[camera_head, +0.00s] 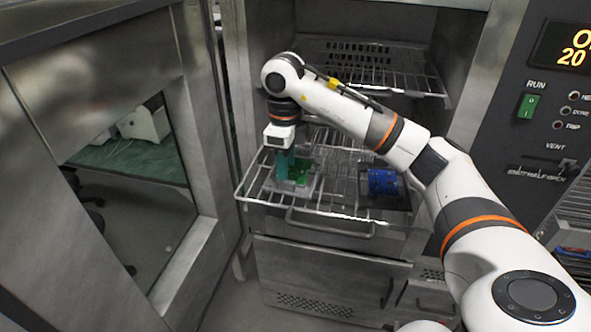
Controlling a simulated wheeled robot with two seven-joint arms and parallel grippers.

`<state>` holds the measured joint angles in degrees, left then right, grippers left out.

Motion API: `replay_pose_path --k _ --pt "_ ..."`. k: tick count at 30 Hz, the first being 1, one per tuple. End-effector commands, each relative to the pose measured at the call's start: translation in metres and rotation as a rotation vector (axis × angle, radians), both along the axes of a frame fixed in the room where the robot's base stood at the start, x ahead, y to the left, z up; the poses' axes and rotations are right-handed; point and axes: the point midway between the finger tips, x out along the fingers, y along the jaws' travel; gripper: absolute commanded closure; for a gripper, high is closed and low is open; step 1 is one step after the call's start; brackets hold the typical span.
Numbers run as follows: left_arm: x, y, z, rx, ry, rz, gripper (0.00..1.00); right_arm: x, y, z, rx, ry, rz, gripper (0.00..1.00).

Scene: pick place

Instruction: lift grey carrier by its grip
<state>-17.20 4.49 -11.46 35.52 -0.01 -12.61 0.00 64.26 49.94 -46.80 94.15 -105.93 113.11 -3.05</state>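The grey carrier (291,187) appears as a small pale grey tray low on the pulled-out wire rack, left of its middle. Green pieces (301,170) show in or on it. My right arm reaches in from the right, and its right gripper (284,158) points down over the carrier. A teal upright part shows right under the gripper. I cannot tell whether it is the fingers or the carrier's grip. Whether the gripper is open or closed on the grip is too small to see. My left gripper is out of view.
A blue cylindrical object (382,182) lies on the same wire rack (335,208), right of the carrier. An upper wire rack (400,78) sits above inside the chamber. The open metal door with a window (130,170) stands left. A control panel (545,110) is at right.

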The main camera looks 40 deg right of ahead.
Motion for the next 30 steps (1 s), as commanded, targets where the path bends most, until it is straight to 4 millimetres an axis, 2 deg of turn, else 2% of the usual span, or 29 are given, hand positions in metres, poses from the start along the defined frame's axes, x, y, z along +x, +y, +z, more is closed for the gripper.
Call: replay_pose_path --k 4,9,18,25,30 --pt "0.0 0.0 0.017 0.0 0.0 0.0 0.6 -0.002 -0.008 -0.018 -0.001 0.008 -0.001 0.62" --pt "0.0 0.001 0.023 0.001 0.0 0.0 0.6 -0.001 -0.009 -0.041 0.0 0.005 -0.001 0.62" --pt "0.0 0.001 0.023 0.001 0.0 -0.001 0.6 -0.001 -0.009 -0.048 0.0 0.003 0.0 0.62" --pt "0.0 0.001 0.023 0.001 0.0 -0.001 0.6 -0.001 -0.009 -0.048 0.0 0.001 -0.001 0.99" --pt "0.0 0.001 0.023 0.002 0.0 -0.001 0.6 -0.001 -0.009 -0.047 0.0 0.001 -0.001 1.0"
